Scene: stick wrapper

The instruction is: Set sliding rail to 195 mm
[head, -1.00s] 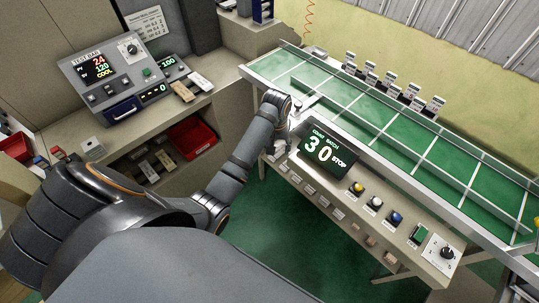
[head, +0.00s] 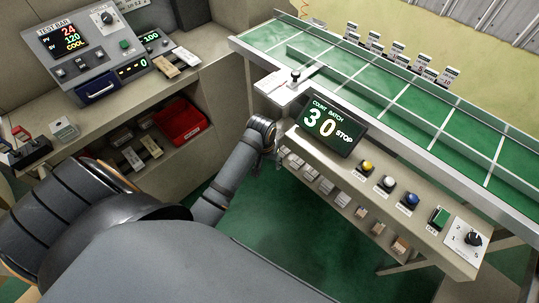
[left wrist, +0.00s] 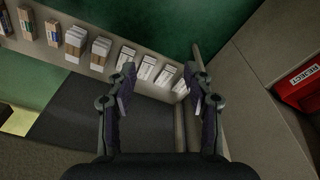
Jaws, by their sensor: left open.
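The sliding rail (head: 400,116) is a long thin bar running lengthwise over the green conveyor bed. At its left end a pale bracket (head: 276,92) carries a small dark knob (head: 295,75) at the near edge of the bed. My left gripper (head: 280,164) is below and in front of that bracket, beside the counter panel, small and partly hidden by its own wrist. In the left wrist view its two fingers (left wrist: 163,84) are apart with nothing between them. No millimetre scale is readable. My right gripper is not in view.
The counter display (head: 330,125) reads 30 and STOP, with buttons and a dial (head: 472,239) to its right. Small cartons (left wrist: 148,68) sit on the ledge below. A red reject bin (head: 182,122) is on the left shelf, under the test bar console (head: 80,48).

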